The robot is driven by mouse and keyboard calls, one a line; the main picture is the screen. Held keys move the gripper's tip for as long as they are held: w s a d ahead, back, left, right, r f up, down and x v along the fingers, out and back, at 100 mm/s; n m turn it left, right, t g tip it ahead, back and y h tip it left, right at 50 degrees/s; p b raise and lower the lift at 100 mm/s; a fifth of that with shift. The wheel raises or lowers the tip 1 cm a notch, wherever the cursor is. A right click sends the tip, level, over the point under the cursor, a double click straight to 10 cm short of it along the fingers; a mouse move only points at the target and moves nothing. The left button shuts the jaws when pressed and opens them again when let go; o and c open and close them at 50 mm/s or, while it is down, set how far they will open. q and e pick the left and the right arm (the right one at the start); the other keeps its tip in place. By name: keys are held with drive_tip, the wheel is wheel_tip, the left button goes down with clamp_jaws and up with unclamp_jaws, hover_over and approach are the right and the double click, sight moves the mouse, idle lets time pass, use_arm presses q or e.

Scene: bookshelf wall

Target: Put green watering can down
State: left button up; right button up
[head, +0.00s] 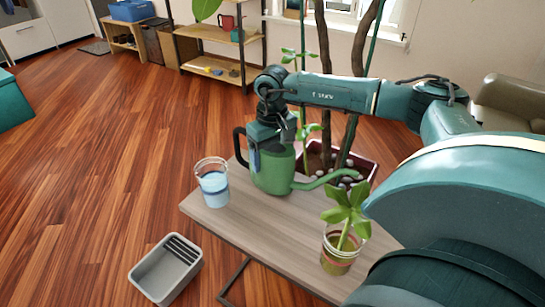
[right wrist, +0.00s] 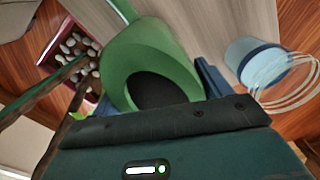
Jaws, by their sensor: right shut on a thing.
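The green watering can (head: 273,174) is upright at the far side of the small wooden table (head: 240,221). Its black handle points left and its spout points right. In the head view its base appears to be at the tabletop; I cannot tell whether it touches. My right gripper (head: 268,150) is shut on the can from above, near its top. In the right wrist view, the can (right wrist: 150,52) fills the space between the blue fingers, with its dark opening facing the camera. My left gripper is not in view.
A clear cup with blue contents (head: 213,186) stands just left of the can. A small potted plant (head: 340,254) stands at the table's near right. A large planter (head: 366,165) is behind the table. A grey bin (head: 167,272) sits on the floor. The table's middle is clear.

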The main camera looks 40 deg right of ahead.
drive_tip(key=shift+f, duration=0.15)
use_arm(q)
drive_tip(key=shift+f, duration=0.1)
use_arm(e)
drive_tip(key=shift+f, duration=0.15)
drive_tip(key=o, duration=1.6)
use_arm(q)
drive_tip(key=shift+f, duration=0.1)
use_arm(e)
drive_tip(key=shift+r, duration=0.55)
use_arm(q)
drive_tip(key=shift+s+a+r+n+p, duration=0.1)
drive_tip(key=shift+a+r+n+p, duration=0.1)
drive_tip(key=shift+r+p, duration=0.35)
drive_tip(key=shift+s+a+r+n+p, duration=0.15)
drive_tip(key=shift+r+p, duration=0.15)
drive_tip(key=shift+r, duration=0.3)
use_arm(e)
wheel_tip(320, 180, up, 11)
drive_tip(key=shift+r, duration=0.1)
